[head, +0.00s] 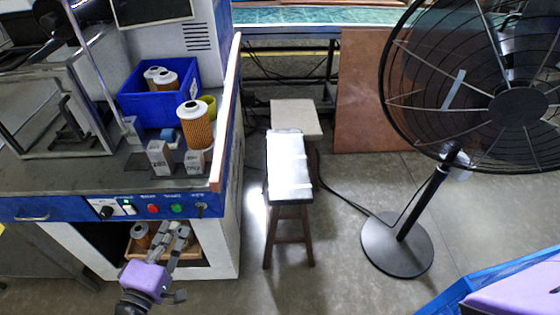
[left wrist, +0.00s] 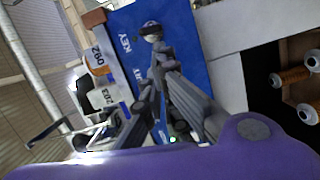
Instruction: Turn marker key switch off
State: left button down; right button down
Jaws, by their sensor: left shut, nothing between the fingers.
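The key switch (head: 200,209) sits at the right end of the blue front panel (head: 75,207) of the workbench. In the left wrist view the key switch (left wrist: 151,31) is a round dark knob beside the label "KEY", and its exact turn angle is too small to tell. My left gripper (head: 182,232) is shut and empty, just below and left of the key switch in the head view. In the left wrist view its fingers (left wrist: 158,66) point towards the switch, with a small gap seen between them and the knob. My right gripper is out of view.
The panel also carries a black knob (head: 106,211), a red button (head: 153,209) and a green button (head: 177,208). Orange filter cartridges (head: 196,130) and a blue bin (head: 150,105) stand on the bench. A stool (head: 290,190) and a fan (head: 397,245) stand to the right.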

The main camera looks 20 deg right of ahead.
aim_at(201, 212)
pick_arm(q)
jog(key=shift+x, duration=1.85)
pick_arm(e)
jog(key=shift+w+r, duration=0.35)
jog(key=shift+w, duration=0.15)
pick_arm(q)
jog(key=shift+s+d+f+n+b, duration=0.2)
jog(key=shift+d+f+n+b, duration=0.25)
jog(key=shift+b, duration=0.5)
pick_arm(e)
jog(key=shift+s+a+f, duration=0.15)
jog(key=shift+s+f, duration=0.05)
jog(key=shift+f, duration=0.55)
pick_arm(q)
jog(key=shift+s, duration=0.15)
